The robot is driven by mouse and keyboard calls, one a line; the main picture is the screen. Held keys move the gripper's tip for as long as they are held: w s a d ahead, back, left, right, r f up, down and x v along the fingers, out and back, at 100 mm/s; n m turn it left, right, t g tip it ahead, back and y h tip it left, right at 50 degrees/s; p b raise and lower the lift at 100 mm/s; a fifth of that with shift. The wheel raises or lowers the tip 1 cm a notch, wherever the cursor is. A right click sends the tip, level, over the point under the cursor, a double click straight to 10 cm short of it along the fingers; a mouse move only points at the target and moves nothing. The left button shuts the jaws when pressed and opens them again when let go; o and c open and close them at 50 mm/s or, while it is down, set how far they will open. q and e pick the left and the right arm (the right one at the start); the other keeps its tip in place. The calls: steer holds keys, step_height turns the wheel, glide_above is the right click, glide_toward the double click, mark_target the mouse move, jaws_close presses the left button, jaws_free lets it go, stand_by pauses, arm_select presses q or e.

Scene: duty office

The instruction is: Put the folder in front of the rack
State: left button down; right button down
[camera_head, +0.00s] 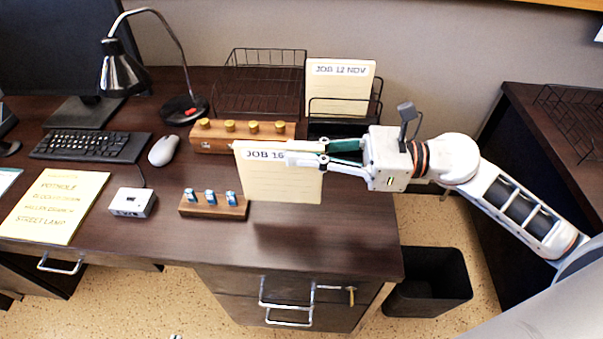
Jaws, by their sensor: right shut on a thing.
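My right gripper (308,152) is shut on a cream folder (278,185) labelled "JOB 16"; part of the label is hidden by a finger. The folder hangs upright above the desk near its front right edge, with a shadow below it. The black wire rack (378,103) stands at the back right of the desk, behind the gripper. Another folder (341,80), labelled "JOB 12 NOV", stands upright in it. The rack's lower front is partly hidden by my gripper. My left gripper does not show.
A wooden block with several brass knobs (212,137) lies left of the rack. A small wooden stand (190,208) with blue-and-white items is left of the held folder. A wire tray (228,101), lamp (124,75), mouse (163,151) and keyboard (85,145) are further left. A black bin (440,290) stands below.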

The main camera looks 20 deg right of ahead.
steer(key=b, duration=0.2)
glide_above(303, 200)
steer(key=f, duration=0.5)
steer(key=shift+w+d+f, duration=0.1)
steer(key=shift+w+f, duration=0.1)
steer(key=shift+w, duration=0.15)
steer(key=shift+f, duration=0.3)
steer(key=c, duration=2.1)
jaws_free()
steer(key=shift+c, duration=0.2)
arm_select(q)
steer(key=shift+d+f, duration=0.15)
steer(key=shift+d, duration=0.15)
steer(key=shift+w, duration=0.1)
arm_select(e)
steer(key=shift+r, duration=0.1)
